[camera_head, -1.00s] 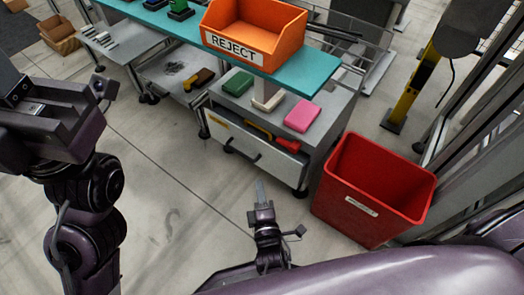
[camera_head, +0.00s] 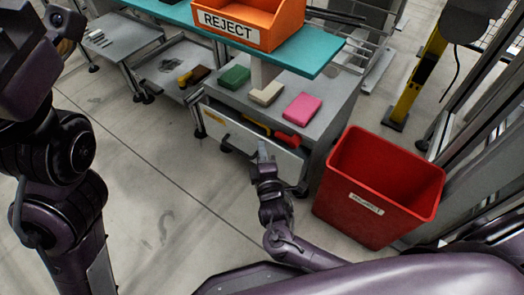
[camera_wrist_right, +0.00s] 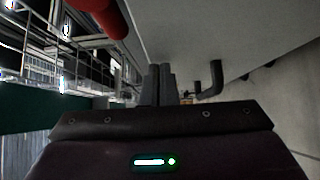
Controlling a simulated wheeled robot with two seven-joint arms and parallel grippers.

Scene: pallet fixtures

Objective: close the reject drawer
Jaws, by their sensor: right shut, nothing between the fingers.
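The reject drawer (camera_head: 218,125) is pulled partly out of the grey cabinet (camera_head: 335,105) under the teal bench. Its pale front has a dark handle, and yellow and red-handled tools show inside. My right gripper (camera_head: 262,147) is shut and empty, its tips at the drawer front, right of the handle. In the right wrist view, the shut fingers (camera_wrist_right: 160,75) point toward the pale drawer front (camera_wrist_right: 215,35), with the dark handle (camera_wrist_right: 213,78) to their right; I cannot tell whether they touch it. My left gripper (camera_head: 22,60) is partly cut off at the upper left, its fingers not showing.
An orange bin (camera_head: 265,22) labelled REJECT stands on the teal bench (camera_head: 310,58). A red bin (camera_head: 350,215) stands right of my right arm. Green, beige and pink blocks lie on the cabinet top.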

